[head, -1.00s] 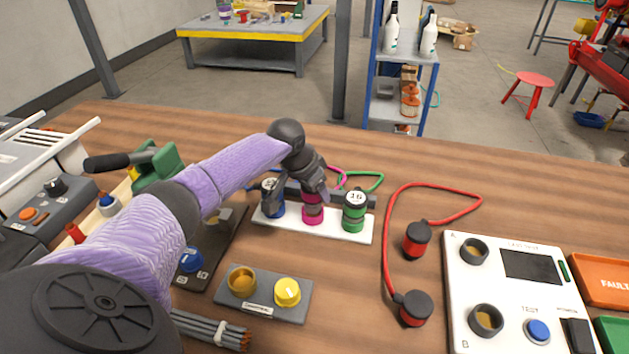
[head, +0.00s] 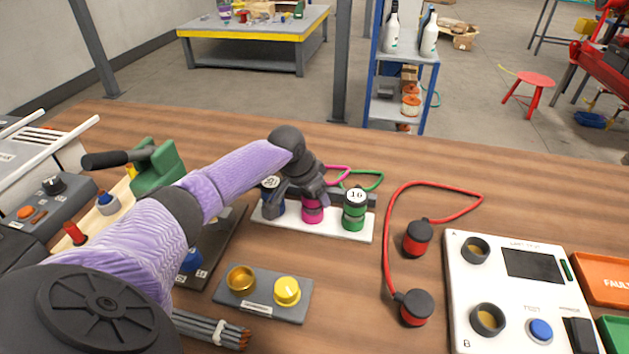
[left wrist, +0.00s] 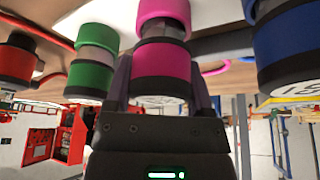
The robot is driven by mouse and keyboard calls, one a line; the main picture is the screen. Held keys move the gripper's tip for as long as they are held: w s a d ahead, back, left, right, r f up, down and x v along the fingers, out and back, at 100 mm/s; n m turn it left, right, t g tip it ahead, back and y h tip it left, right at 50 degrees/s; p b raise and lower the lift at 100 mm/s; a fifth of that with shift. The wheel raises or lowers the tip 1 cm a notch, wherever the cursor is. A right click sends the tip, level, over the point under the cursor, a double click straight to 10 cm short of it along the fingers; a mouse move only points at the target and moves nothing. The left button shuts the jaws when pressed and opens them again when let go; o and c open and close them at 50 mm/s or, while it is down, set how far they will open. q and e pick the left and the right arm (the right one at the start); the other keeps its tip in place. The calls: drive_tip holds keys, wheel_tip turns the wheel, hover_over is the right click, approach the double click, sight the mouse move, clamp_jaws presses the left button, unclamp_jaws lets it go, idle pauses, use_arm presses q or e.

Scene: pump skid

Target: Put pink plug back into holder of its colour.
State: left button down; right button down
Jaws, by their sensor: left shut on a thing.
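The pink plug (left wrist: 160,65) is between the two fingers of my left gripper (left wrist: 160,90), which is shut on it. In the left wrist view a grey band shows between the plug and the pink holder (left wrist: 163,12), in line with it; how deep the plug sits I cannot tell. In the head view my left gripper (head: 298,192) is over the middle of the white rack (head: 345,234) and hides most of the plug. Pink (head: 312,214) shows below the fingers. My right gripper is not in view.
The green plug (head: 355,205), marked 16, stands close on the right in the rack. The blue plug (left wrist: 290,45) stands on the other side, mostly covered by my gripper in the head view. A red cable with two plugs (head: 417,238) lies to the right, beside a white test box (head: 465,330).

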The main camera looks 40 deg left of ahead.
use_arm(q)
drive_tip(key=shift+c, duration=1.3)
unclamp_jaws()
drive_tip(key=shift+o, duration=1.2)
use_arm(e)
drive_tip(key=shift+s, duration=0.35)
use_arm(q)
drive_tip(key=p+v, duration=0.3)
drive_tip(key=v, duration=0.3)
drive_tip(key=shift+r, duration=0.1)
drive_tip(key=p+v, duration=0.1)
drive_tip(key=v, duration=0.2)
drive_tip(key=shift+s+r+p, duration=0.2)
drive_tip(key=shift+r+p, duration=0.15)
drive_tip(key=shift+p, duration=0.05)
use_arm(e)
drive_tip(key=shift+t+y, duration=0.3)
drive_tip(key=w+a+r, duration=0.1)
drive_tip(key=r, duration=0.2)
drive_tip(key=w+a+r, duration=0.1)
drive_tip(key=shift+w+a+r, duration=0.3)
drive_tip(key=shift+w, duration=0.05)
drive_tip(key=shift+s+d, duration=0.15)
